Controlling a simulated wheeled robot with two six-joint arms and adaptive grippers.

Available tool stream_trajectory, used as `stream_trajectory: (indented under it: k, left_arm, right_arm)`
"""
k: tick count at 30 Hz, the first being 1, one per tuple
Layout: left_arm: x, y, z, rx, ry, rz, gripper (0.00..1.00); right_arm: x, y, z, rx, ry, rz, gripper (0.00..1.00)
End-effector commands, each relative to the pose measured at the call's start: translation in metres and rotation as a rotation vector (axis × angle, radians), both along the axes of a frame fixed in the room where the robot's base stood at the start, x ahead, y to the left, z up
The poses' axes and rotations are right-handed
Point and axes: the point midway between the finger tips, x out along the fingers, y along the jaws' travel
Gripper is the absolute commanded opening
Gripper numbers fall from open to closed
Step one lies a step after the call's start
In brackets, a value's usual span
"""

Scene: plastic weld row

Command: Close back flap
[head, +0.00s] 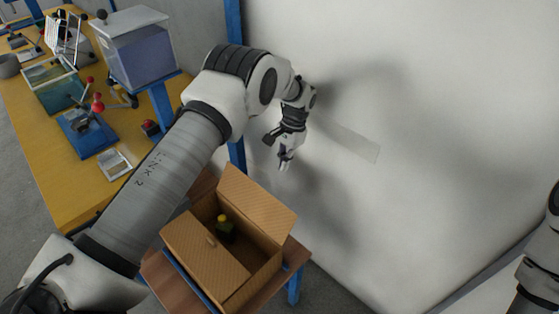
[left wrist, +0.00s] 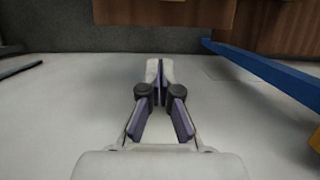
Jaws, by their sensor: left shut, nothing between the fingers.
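An open cardboard box (head: 238,292) stands on a small brown table. Its back flap (head: 258,203) stands up at the far side, facing the wall. Another flap (head: 203,252) lies across the left near part of the opening. A dark bottle with a yellow cap (head: 224,230) shows inside the box. My left gripper (head: 285,162) is beyond the back flap, between it and the wall, pointing down. It is shut and empty, apart from the flap. Its closed fingers also show in the left wrist view (left wrist: 160,80). My right gripper is out of view.
A pale wall (head: 420,130) stands close behind my left gripper. A blue post (head: 235,85) rises left of the gripper. A yellow workbench (head: 62,165) with several devices fills the left. The brown table (head: 155,277) has little bare top around the box.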

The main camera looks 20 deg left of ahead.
Motion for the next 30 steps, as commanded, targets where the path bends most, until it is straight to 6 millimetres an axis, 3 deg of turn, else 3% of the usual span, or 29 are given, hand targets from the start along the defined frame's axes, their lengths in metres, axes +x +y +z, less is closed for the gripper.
stream_trajectory:
  k: [11, 13, 19, 30]
  left_arm:
    - [-0.022, 0.008, -0.078, -0.001, 0.002, 0.002, 0.0]
    - [-0.03, 0.012, -0.064, -0.001, 0.0, 0.001, 0.0]
    - [-0.05, 0.018, -0.055, -0.001, 0.0, 0.0, 0.0]
    - [-0.052, 0.018, -0.056, -0.002, -0.002, 0.0, 0.0]
  right_arm:
    - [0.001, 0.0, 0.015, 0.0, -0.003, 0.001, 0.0]
    - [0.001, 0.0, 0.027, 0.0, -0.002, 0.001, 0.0]
    - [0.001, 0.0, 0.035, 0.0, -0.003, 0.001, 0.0]
    - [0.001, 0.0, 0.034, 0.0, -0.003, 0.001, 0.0]
